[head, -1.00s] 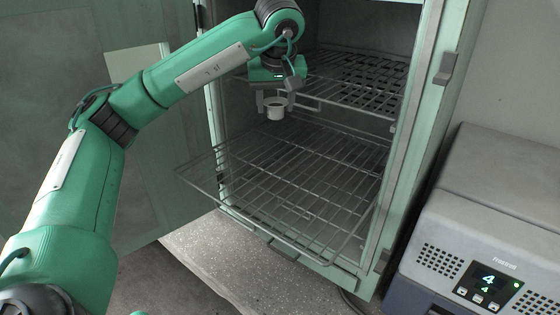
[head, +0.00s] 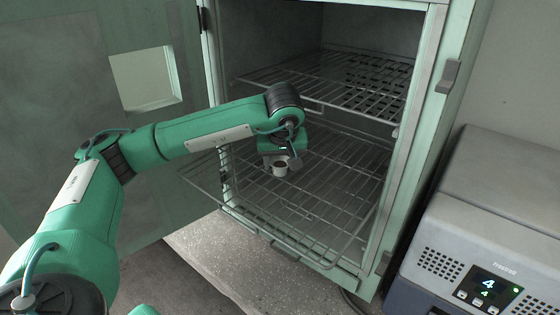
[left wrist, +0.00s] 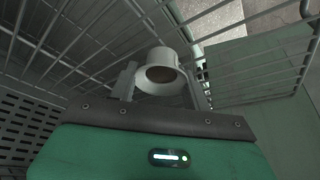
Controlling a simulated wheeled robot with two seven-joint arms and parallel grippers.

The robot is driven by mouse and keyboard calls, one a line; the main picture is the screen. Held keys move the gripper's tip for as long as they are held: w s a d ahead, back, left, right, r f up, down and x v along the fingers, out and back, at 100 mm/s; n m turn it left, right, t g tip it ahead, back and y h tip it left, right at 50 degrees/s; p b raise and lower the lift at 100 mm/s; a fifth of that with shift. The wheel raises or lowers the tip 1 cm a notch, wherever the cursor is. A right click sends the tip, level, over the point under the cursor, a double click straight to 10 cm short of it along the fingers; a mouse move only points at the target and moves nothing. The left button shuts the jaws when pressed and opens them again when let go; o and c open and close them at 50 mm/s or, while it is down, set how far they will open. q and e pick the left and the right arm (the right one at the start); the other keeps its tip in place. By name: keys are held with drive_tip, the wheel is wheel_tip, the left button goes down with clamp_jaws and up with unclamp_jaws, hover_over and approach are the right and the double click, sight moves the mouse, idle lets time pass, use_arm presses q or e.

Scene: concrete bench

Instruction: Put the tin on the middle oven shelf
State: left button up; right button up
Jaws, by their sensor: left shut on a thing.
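The tin (head: 280,169) is a small pale round cup with a dark inside. My left gripper (head: 279,163) is shut on it and holds it just over the pulled-out lower shelf (head: 320,215); I cannot tell whether the tin touches the wires. In the left wrist view the tin (left wrist: 160,72) sits between the two fingers (left wrist: 160,88), its open mouth toward the camera, with shelf wires beyond it. The oven (head: 432,100) stands open with an upper wire shelf (head: 330,80) above the gripper. My right gripper is out of view.
The open oven door (head: 80,110) with a square window (head: 146,78) is at the left. A grey instrument (head: 490,220) with a lit display stands at the right. The speckled bench (head: 225,255) shows below the oven. The lower shelf's wires look bare around the tin.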

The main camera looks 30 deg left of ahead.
use_arm(q)
drive_tip(key=shift+f, duration=0.55)
drive_tip(key=shift+f, duration=0.15)
drive_tip(key=o, duration=0.8)
drive_tip(key=shift+o, duration=0.8)
